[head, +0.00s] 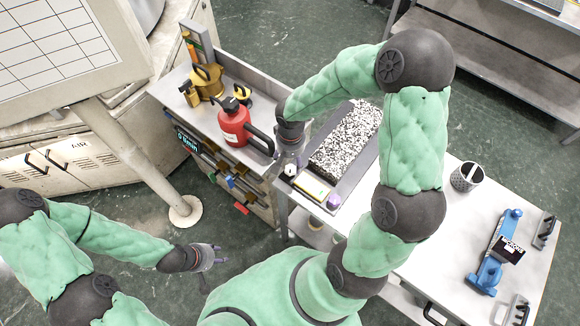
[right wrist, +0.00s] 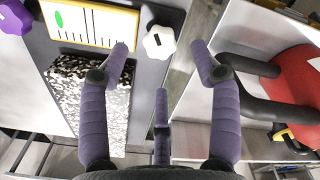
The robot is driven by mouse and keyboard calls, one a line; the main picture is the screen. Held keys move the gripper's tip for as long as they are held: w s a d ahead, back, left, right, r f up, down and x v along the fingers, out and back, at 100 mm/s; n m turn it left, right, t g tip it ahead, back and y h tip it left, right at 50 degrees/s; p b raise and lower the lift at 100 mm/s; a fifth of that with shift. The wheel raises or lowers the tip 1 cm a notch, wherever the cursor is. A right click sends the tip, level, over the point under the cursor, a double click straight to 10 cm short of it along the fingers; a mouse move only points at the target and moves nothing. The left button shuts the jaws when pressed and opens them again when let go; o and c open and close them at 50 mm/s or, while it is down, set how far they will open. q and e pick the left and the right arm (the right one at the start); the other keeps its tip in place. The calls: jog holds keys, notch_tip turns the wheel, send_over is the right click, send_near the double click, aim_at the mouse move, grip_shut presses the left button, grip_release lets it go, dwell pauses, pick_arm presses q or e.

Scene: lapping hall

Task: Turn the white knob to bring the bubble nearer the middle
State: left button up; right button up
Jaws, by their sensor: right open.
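The white lobed knob (right wrist: 159,42) sits at one end of the level, and it also shows in the head view (head: 290,171). The level (right wrist: 95,22) has a white scale in a yellow frame; its green bubble (right wrist: 58,19) lies far to the left in the right wrist view, toward the purple knob (right wrist: 15,17). My right gripper (head: 291,158) is open above the white knob; in the right wrist view its fingertips (right wrist: 161,56) are spread either side of the knob, and contact cannot be told. My left gripper (head: 213,257) is open and empty, away from the table.
A black-and-white speckled block (head: 347,138) lies beside the level on a grey plate. A red canister with a black handle (head: 235,125) stands close to my right gripper on the neighbouring cabinet. A dark cup (head: 467,177) and a blue tool (head: 494,250) stand farther right.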

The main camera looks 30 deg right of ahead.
aim_at(291, 169)
jog(key=shift+f+b, duration=0.55)
jog(key=shift+f, duration=1.85)
jog(key=c, duration=1.1)
